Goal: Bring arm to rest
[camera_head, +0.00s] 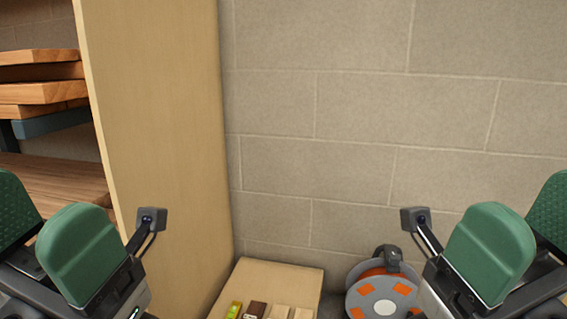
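My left gripper (45,205) is at the lower left edge of the head view. Its two broad green fingers stand apart, with nothing seen between them. My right gripper (522,205) is at the lower right edge in a mirrored pose, its green fingers also apart and nothing seen between them. Both are raised in front of the camera, and the picture edges cut off parts of them and the arms behind.
A tall pale wooden panel (155,120) stands left of centre. Behind it are shelves with stacked wooden boards (40,92). A low wooden box (285,276) holds several small blocks. An orange and grey cable reel (382,290) sits by the block wall (340,130).

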